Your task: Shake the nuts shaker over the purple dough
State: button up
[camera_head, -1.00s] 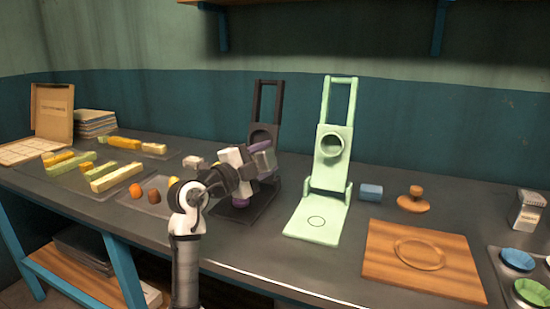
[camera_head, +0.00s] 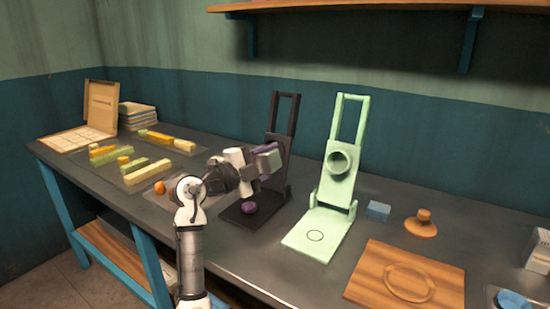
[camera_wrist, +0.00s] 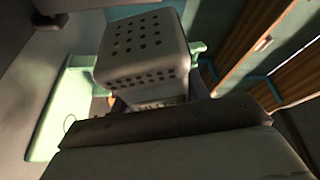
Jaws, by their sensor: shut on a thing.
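The purple dough (camera_head: 249,208) is a small round lump on the base plate of the dark press (camera_head: 236,215). My gripper (camera_head: 262,162) is above it, in front of the dark press's upright part. It is shut on the nuts shaker, a pale grey box (camera_head: 270,157) that looks tilted in the head view. In the wrist view, the shaker (camera_wrist: 145,50) shows small dark holes on its end and side; the jaws hide its lower part. I cannot see any nuts falling.
A green press (camera_head: 318,232) stands right of the dark press. Farther right are a blue block (camera_head: 378,211), an orange knobbed piece (camera_head: 421,226) and a wooden board (camera_head: 372,283). Trays with yellow and green bars (camera_head: 148,172) lie on the left.

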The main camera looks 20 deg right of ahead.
aim_at(274, 150)
jog(key=shift+r+m+y+p, duration=0.5)
jog(key=shift+r+m+p, duration=0.15)
jog(key=shift+p, duration=0.35)
jog(key=shift+s+r+m+t+y+p, duration=0.15)
jog(key=shift+r+m+t+y+p, duration=0.25)
jog(key=shift+m+y+p, duration=0.65)
jog(key=y+p, duration=0.1)
jog(key=r+m+y+p, duration=0.1)
jog(key=shift+s+d+r+m+t+p, duration=0.1)
jog(key=shift+s+d+m+t+p, duration=0.05)
jog(key=shift+m+t+p, duration=0.2)
jog(key=shift+s+r+m+t+y, duration=0.1)
jog(key=shift+r+m+t+y, duration=0.1)
jog(key=shift+m+t+y, duration=0.35)
jog(key=m+y, duration=0.1)
jog(key=t+y, duration=0.1)
jog(key=m+t+y+b, duration=0.1)
jog(key=y, duration=0.1)
jog(key=shift+s+d+r+m, duration=0.2)
jog(key=shift+d+r+m, duration=0.05)
jog(key=shift+r+m, duration=0.1)
jog(key=shift+s+d+r+m+t+y+b, duration=0.1)
jog(key=shift+r+m+t+y+b, duration=0.25)
jog(key=shift+m+t+y+b, duration=0.45)
jog(key=shift+r+m+t+y+b, duration=0.25)
jog(key=shift+r+t+y+b, duration=0.25)
jog(key=shift+t+y, duration=0.15)
jog(key=shift+f, duration=0.1)
